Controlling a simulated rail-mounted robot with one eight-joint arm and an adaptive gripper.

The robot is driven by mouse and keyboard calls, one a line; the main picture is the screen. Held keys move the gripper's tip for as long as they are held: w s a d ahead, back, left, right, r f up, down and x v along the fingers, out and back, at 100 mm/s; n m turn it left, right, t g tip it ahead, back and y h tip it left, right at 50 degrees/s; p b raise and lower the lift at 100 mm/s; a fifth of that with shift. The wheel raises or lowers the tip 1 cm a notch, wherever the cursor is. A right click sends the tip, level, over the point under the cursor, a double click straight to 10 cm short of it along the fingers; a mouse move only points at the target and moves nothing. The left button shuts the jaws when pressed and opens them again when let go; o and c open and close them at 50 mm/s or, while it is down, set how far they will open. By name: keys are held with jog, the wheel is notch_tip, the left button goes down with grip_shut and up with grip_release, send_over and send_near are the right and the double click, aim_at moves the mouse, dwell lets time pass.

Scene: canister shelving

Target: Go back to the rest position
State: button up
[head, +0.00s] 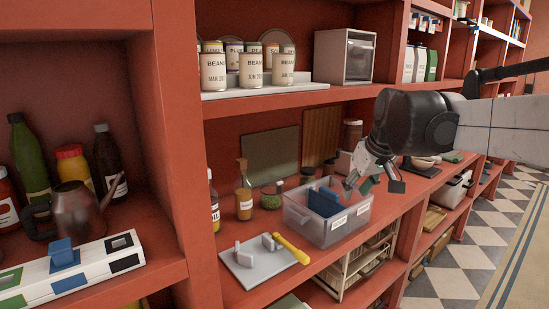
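My gripper (374,183) hangs at the end of my arm, which reaches in from the right of the head view. It is above and to the right of a clear bin (328,228) on the middle shelf. Its two fingers look spread apart. A small dark green patch shows between them; I cannot tell whether it lies behind the gripper.
The bin holds a blue item (323,201). Left of it are a grey board (248,276) with a yellow-handled tool (291,248), and bottles (243,190). Bean cans (252,66) stand on the shelf above. The checkered floor (470,255) at right is clear.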

jog(key=s+f+m, duration=0.1)
jog(key=s+f, duration=0.3)
jog(key=s, duration=0.4)
jog(key=s+f+m+t, duration=0.1)
jog(key=s+f, duration=0.3)
jog(key=s, duration=0.5)
jog(key=s+f+m+t+h, duration=0.1)
jog(key=s+f, duration=0.3)
jog(key=s, duration=0.5)
jog(key=shift+m, duration=0.3)
